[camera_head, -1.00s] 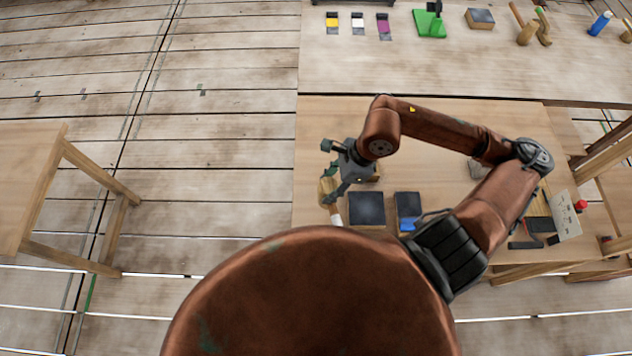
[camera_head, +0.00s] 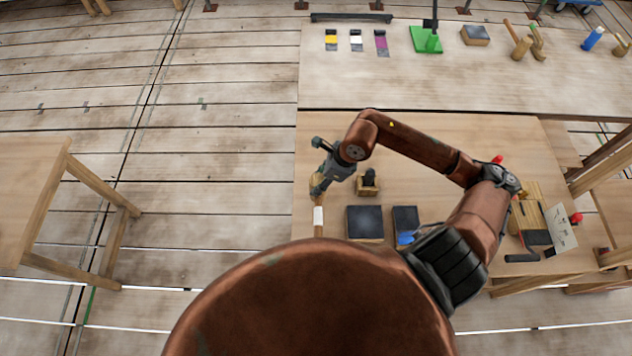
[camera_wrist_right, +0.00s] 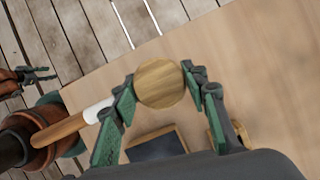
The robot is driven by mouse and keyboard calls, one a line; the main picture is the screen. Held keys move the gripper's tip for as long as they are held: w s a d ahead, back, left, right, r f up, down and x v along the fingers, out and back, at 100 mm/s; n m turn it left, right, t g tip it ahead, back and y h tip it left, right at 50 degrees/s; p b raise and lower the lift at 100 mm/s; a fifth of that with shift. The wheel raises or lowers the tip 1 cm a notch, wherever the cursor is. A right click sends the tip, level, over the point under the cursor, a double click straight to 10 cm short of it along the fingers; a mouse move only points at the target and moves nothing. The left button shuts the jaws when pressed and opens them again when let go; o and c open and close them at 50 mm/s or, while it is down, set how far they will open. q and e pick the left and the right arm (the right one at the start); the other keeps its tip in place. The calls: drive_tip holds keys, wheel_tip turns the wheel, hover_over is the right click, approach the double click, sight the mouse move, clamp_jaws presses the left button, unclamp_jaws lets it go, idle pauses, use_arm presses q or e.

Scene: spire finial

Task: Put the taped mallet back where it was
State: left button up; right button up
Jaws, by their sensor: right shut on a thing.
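The taped mallet has a round wooden head, a wooden handle and a white tape band (camera_head: 318,216). My right gripper (camera_head: 318,184) is shut on its head near the left edge of the near table (camera_head: 470,130). The handle points toward my body, its end close to the rim of my own body in the head view. In the right wrist view the mallet head (camera_wrist_right: 159,84) sits between the green finger pads, with the handle running down left. Whether the mallet touches the table is unclear. My left gripper (camera_wrist_right: 42,74) shows small in the wrist view, fingers apart and empty.
Two dark-topped blocks (camera_head: 364,222) (camera_head: 405,217) stand right of the mallet, a blue item (camera_head: 405,238) by the second. A small wooden piece with a dark part (camera_head: 368,183) is behind them. The far table (camera_head: 470,75) holds mallets (camera_head: 521,47) and a green stand (camera_head: 427,40).

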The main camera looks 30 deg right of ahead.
drive_tip(key=w+f, duration=0.2)
drive_tip(key=f, duration=0.1)
drive_tip(key=shift+w+d, duration=0.25)
drive_tip(key=shift+w, duration=0.15)
wheel_tip(320, 180, down, 2)
drive_tip(key=shift+f+p, duration=0.2)
drive_tip(key=shift+p, duration=0.35)
drive_tip(key=shift+f, duration=0.3)
drive_tip(key=o, duration=1.5)
drive_tip(key=shift+s+f, duration=0.1)
drive_tip(key=shift+f, duration=0.05)
drive_tip(key=shift+o, duration=0.2)
drive_tip(key=shift+d+r, duration=0.15)
drive_tip(key=shift+r, duration=0.35)
drive_tip(key=b+v, duration=0.1)
drive_tip(key=v, duration=1)
drive_tip(key=shift+b, duration=0.3)
